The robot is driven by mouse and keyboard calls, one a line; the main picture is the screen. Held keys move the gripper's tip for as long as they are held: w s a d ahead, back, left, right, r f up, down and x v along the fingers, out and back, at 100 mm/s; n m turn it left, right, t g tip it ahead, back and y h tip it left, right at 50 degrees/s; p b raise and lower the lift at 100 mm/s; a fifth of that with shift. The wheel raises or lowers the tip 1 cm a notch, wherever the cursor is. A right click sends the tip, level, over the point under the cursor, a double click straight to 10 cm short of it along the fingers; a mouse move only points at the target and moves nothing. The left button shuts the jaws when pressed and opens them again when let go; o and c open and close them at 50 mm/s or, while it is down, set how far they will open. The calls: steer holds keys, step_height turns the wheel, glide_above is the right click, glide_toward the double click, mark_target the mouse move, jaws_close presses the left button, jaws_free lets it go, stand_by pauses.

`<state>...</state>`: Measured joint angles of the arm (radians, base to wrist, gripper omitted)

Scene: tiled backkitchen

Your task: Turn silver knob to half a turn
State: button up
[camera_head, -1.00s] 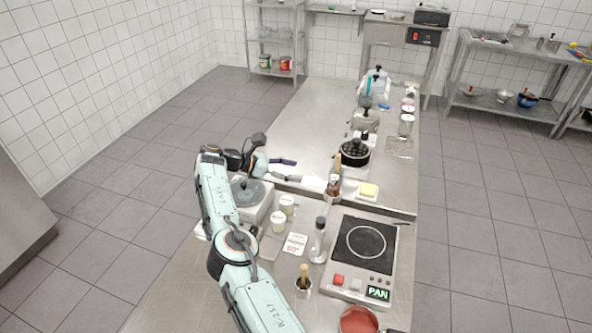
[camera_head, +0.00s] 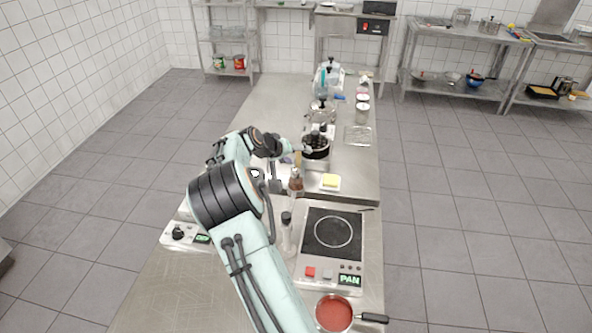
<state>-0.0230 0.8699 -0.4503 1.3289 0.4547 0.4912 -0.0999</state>
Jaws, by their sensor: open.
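The cooker (camera_head: 286,281) on the near counter has a black glass plate with a ring. On its front strip sit a red control (camera_head: 310,272) and a pale silver-grey control (camera_head: 327,274), left of a green "PAN" display. The silver-grey one is probably the silver knob; its turn angle is too small to read. My gripper (camera_head: 299,151) is open, small and partly hidden by my arm. It is at the far counter, just left of the black pot (camera_head: 316,147), well away from the cooker. I cannot tell whether it touches the pot.
A pan of red sauce (camera_head: 333,314) stands at the cooker's front, handle to the right. A bottle (camera_head: 286,238) stands just left of the cooker. A butter dish (camera_head: 330,182) lies behind it. An appliance with a black knob (camera_head: 178,234) is partly behind my arm.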

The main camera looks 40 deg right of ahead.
steer(key=s+a+r+m+t+h, duration=0.2)
steer(key=s+a+r+m+t, duration=0.15)
steer(key=a+m, duration=0.2)
steer(key=m, duration=0.1)
glide_toward(295, 171)
steer(key=s+x, duration=0.1)
steer(key=x, duration=0.3)
steer(key=shift+t, duration=0.55)
steer(key=x, duration=0.7)
steer(key=shift+w, duration=0.15)
steer(key=shift+a, duration=0.1)
jaws_close()
